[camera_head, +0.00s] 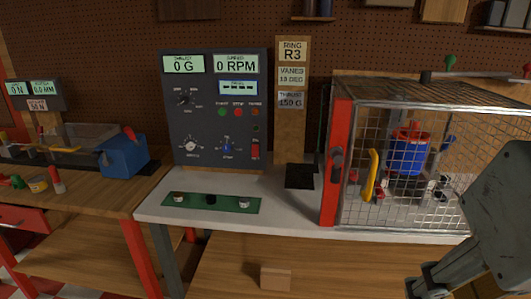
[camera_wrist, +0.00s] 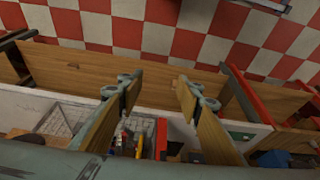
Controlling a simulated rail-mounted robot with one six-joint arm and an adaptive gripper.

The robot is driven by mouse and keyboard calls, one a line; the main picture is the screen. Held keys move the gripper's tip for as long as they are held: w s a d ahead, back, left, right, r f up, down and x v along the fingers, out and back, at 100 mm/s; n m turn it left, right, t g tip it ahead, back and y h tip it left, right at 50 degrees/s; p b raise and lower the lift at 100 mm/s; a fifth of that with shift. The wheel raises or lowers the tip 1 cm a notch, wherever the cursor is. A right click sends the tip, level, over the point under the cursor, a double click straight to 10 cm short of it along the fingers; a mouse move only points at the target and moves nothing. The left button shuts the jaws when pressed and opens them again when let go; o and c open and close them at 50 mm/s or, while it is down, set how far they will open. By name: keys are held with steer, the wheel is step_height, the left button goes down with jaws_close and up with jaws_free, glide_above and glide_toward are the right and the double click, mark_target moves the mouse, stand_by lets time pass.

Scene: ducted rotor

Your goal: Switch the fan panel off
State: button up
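The dark fan panel (camera_head: 215,130) stands upright at the back of the white bench. Its screens read 0 G and 0 RPM, with a smaller lit screen below. My gripper (camera_head: 428,287) is at the lower right, well away from the panel. In the wrist view my gripper (camera_wrist: 157,93) is open, with nothing between its fingers.
A wire-mesh cage (camera_head: 400,215) with a red post (camera_head: 333,165) encloses a blue and red ducted rotor (camera_head: 407,155), right of the panel. A green mat (camera_head: 235,205) with small parts lies before the panel. A sign post (camera_head: 293,100) reads RING R3. A blue box (camera_head: 123,157) stands left.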

jaws_close()
stand_by(1.4)
